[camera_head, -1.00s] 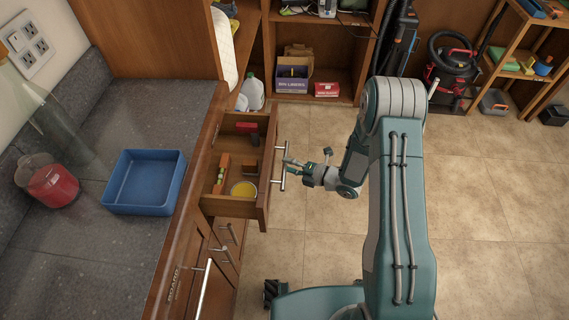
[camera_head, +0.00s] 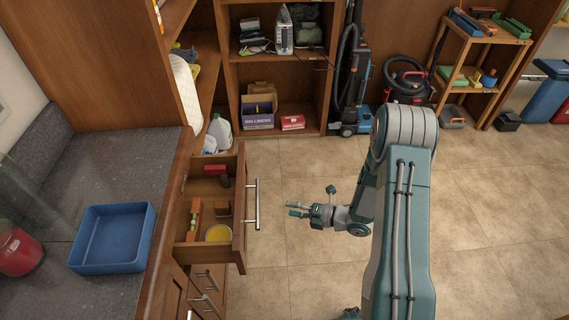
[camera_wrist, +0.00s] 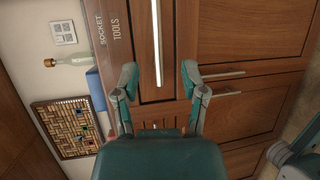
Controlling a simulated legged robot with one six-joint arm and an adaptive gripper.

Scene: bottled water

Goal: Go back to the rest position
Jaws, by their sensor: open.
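My gripper (camera_head: 298,209) is open and empty, to the right of the open drawer (camera_head: 239,215) and clear of its metal handle (camera_head: 257,204). In the wrist view the two fingers of my gripper (camera_wrist: 160,78) are spread apart with nothing between them. The drawer front and its long handle (camera_wrist: 156,40) show beyond the fingertips. My arm is folded, with the elbow high at the right of the head view.
The drawer holds a yellow round item (camera_head: 219,233) and a red-handled item (camera_head: 218,172). A blue tray (camera_head: 112,238) and a red container (camera_head: 19,252) are on the counter. Shelves and vacuum cleaners (camera_head: 350,90) stand at the back. Floor right of my arm is clear.

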